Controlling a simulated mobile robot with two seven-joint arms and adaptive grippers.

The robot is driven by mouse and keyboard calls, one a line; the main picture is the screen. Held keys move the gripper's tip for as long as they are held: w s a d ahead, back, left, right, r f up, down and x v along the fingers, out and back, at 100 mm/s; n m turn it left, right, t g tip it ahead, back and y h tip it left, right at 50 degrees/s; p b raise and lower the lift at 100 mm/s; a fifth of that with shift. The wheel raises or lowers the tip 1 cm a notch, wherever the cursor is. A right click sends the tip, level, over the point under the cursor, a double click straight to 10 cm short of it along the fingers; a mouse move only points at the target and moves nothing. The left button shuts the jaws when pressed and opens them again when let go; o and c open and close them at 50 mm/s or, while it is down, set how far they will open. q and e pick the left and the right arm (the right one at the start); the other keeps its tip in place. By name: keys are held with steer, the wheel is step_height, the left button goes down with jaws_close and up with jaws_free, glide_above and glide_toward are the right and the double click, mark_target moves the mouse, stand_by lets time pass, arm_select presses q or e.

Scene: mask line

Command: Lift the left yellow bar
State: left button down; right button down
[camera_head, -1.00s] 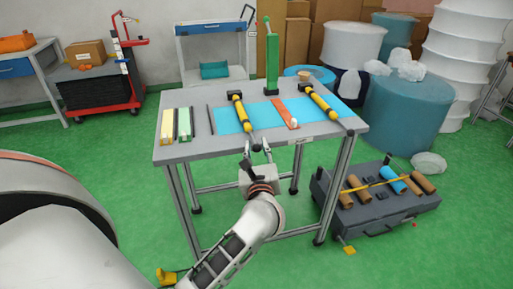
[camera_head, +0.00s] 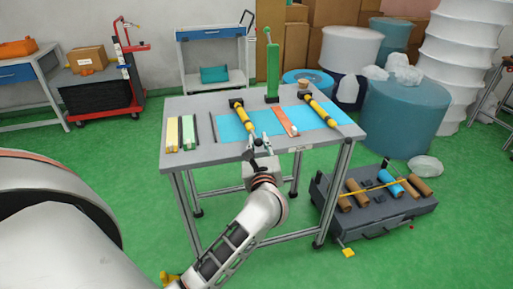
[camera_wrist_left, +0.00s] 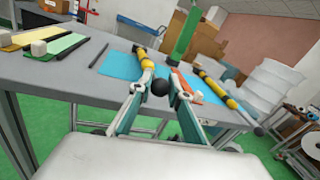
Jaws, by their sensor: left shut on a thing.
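The left yellow bar (camera_head: 244,118) with black bands runs from a black block at the table's back toward the front edge. In the left wrist view the bar (camera_wrist_left: 147,72) ends in a black ball knob (camera_wrist_left: 160,87). My left gripper (camera_head: 259,144) is at this near end, by the table's front edge. Its fingers (camera_wrist_left: 160,92) are shut on the knob, one on each side. The bar looks low over the table; I cannot tell any lift. My right gripper is not in view.
A second yellow bar (camera_head: 320,109) lies to the right. Between the bars are a blue sheet (camera_head: 266,119), an orange strip (camera_head: 285,121) and a green upright post (camera_head: 272,70). Yellow and green strips (camera_head: 188,132) lie at the left. A dark cart (camera_head: 375,208) stands right of the table.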

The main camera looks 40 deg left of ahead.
arm_select(q)
steer(key=c, duration=2.1)
jaws_free()
steer(key=shift+r, duration=0.5)
steer(key=shift+c, duration=0.2)
steer(key=shift+f, duration=0.2)
steer(key=v, duration=1.2)
steer(key=shift+w, duration=0.1)
